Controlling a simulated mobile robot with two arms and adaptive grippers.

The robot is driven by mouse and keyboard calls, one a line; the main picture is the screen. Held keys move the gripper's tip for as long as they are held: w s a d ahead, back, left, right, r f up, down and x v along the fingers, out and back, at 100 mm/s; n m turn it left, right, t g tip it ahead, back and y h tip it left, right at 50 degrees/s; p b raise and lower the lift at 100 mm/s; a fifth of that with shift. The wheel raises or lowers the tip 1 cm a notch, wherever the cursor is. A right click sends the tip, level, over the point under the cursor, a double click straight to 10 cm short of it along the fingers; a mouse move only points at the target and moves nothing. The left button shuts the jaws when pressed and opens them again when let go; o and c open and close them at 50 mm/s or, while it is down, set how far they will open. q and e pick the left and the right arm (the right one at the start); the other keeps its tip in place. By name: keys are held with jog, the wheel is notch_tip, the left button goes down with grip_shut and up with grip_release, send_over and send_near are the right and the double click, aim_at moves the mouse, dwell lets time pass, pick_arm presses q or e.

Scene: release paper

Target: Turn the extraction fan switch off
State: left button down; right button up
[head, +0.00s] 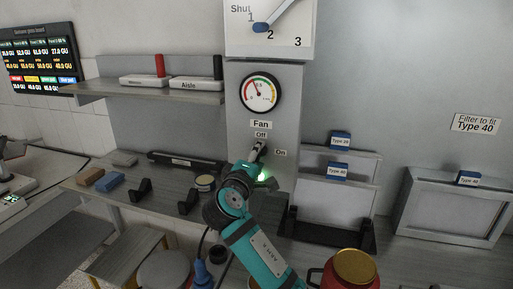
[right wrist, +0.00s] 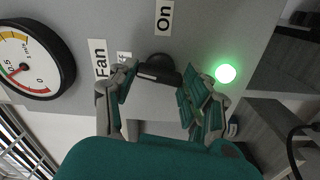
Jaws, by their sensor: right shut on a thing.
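The fan switch is a dark knob on the grey panel (head: 287,113), under the "Fan" and "Off" labels and left of the "On" label. It shows in the right wrist view (right wrist: 158,68), between the fingertips. My right gripper (head: 257,152) is at the panel, its teal and grey fingers on either side of the switch handle and shut on it. It also shows in the right wrist view (right wrist: 158,88). The fingers partly hide the switch, so I cannot tell its exact position. A green lamp (right wrist: 226,74) beside the switch is lit. My left gripper is out of view.
A round gauge (head: 260,92) is above the switch, with a numbered dial (head: 277,22) higher up. A black filter holder (head: 330,232) and framed filters (head: 455,208) stand right. A red jar with a gold lid (head: 356,266) is in front. A shelf (head: 155,94) is left.

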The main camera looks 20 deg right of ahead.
jog(key=shift+r+n+p, duration=0.1)
jog(key=shift+n+p, duration=0.95)
jog(key=shift+n, duration=0.15)
jog(key=o, duration=1.2)
jog(key=shift+c, duration=0.2)
jog(key=v, duration=1.2)
